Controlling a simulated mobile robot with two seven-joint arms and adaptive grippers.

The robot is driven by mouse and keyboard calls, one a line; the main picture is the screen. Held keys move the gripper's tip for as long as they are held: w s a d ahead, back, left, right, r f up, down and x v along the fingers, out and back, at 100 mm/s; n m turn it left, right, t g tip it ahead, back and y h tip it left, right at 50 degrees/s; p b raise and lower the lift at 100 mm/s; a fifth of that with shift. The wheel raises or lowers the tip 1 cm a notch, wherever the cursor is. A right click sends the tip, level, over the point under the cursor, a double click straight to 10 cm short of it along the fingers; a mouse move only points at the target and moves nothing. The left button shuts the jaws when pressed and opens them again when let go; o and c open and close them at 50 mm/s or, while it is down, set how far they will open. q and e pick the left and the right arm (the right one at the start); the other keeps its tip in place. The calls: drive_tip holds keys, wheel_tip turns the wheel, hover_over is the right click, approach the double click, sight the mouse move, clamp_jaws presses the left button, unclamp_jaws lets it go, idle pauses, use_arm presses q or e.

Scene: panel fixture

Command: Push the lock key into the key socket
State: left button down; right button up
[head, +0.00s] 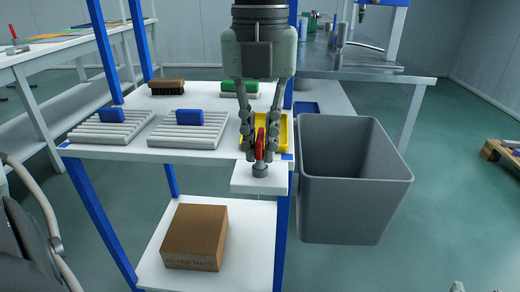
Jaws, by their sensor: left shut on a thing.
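My left gripper (260,157) hangs down in the middle of the head view, its fingers shut on the red lock key (260,142). The key stands roughly upright between the fingers, which hide part of it. Right below it is the dark grey round key socket (260,171), on a white block (258,186) at the shelf's front right corner. The key's lower end is at the top of the socket; I cannot tell how deep it sits. My right gripper cannot be made out.
A yellow tray (283,120) lies behind the fingers. A grey bin (354,190) stands close to the right. Two ribbed racks with blue blocks (188,117) and a brown brush (167,86) are on the shelf. A cardboard box (195,237) is on the lower shelf.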

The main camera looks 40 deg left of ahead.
sight(260, 135)
use_arm(q)
drive_tip(key=shift+r+p, duration=0.75)
drive_tip(key=shift+r, duration=0.5)
idle(0.9)
drive_tip(key=shift+r+p, duration=1.55)
drive_tip(key=shift+r, duration=0.95)
drive_tip(key=c, duration=2.1)
unclamp_jaws()
drive_tip(key=shift+c, duration=0.2)
clamp_jaws()
